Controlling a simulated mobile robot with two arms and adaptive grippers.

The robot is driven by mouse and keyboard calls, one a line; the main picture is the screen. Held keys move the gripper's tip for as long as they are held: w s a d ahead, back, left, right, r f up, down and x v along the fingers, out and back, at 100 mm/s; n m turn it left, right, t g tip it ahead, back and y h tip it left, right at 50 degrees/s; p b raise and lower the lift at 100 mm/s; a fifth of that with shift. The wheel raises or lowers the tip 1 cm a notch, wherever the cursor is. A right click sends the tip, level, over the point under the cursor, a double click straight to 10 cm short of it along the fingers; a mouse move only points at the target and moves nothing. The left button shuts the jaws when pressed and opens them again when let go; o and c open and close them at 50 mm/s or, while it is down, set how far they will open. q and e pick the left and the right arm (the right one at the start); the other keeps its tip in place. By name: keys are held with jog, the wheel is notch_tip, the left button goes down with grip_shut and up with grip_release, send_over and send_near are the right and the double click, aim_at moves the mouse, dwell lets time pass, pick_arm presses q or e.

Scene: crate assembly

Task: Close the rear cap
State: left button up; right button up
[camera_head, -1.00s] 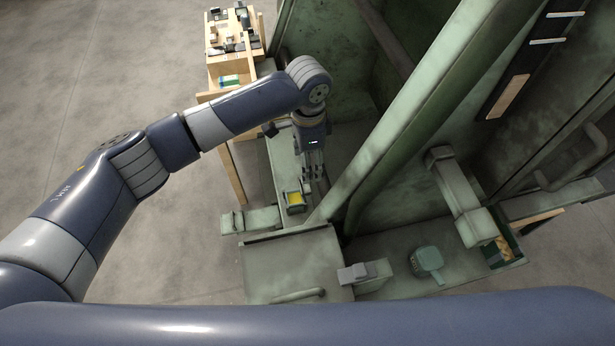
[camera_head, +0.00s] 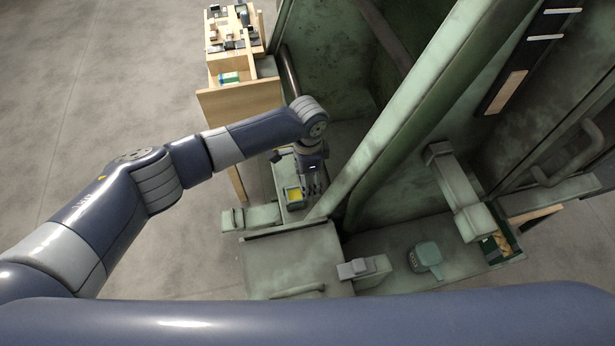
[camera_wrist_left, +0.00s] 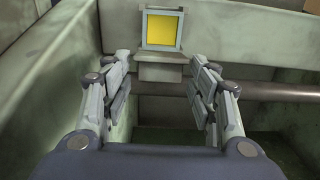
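My left gripper (camera_head: 309,189) reaches down beside a small grey-framed block with a yellow face (camera_head: 294,196), on the green machine's narrow left ledge. In the left wrist view my gripper (camera_wrist_left: 160,72) is open and empty. The yellow-faced block (camera_wrist_left: 162,30) stands just beyond the fingertips, centred between them, on a grey bracket (camera_wrist_left: 162,67); no contact is visible. I cannot tell which part is the rear cap. My right gripper is not in view.
The green machine's wall and slanted post (camera_head: 430,105) rise right of my left gripper. A grey pipe (camera_wrist_left: 265,91) runs behind the bracket. A wooden table (camera_head: 240,98) with small parts stands at the back left. A green panel with a handle (camera_head: 290,265) lies in front.

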pick_arm(q)
jog(key=c, duration=0.4)
jog(key=shift+c, duration=0.5)
jog(key=shift+s+a+r+h+p, duration=0.2)
jog(key=shift+a+h+p, duration=0.35)
jog(key=shift+h+p, duration=0.4)
jog(key=shift+a+f+t+h+p, duration=0.15)
jog(key=shift+a+t+h+p, duration=0.15)
jog(key=shift+a+h+p, duration=0.2)
jog(key=shift+s+a+f+h+b, duration=0.15)
jog(key=shift+a+h+b, duration=0.15)
jog(key=shift+h, duration=0.3)
jog(key=shift+w+a+f+h+b, duration=0.15)
jog(key=shift+h+b, duration=0.2)
jog(key=shift+h, duration=0.2)
jog(key=shift+s+a+t+h+b, duration=0.15)
jog(key=shift+a+t+h+b, duration=0.25)
jog(key=shift+h+b, duration=0.5)
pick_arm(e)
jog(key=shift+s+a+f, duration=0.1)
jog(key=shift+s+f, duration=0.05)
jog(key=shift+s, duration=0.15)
pick_arm(q)
jog(key=o, duration=0.9)
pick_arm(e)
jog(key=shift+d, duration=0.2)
